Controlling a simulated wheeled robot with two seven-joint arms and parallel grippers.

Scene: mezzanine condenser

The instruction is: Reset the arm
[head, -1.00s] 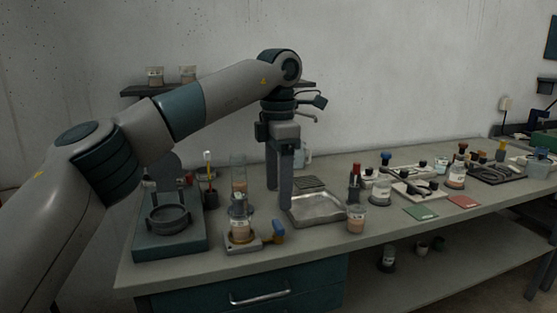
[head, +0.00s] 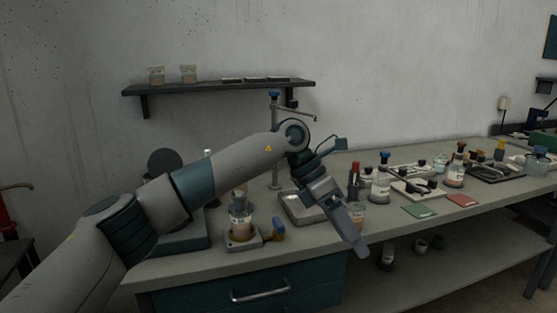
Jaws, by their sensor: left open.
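My left arm comes in from the left and reaches across the bench (head: 190,262). My left gripper (head: 357,247) is tilted, pointing down and to the right, with its tips over the bench's front edge. Its fingers overlap one another in this view, and nothing shows held between them; it is open. It partly covers a small jar (head: 360,211) of pinkish material and the right side of a metal tray (head: 292,208). I cannot tell whether it touches the jar. My right gripper is not in view.
A bottle on a stand (head: 240,222) sits left of the tray. A red-topped bottle (head: 353,178) and a blue-topped bottle (head: 381,180) stand right of the gripper. Green (head: 419,211) and red (head: 462,200) mats lie farther right. A wall shelf (head: 215,87) holds jars.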

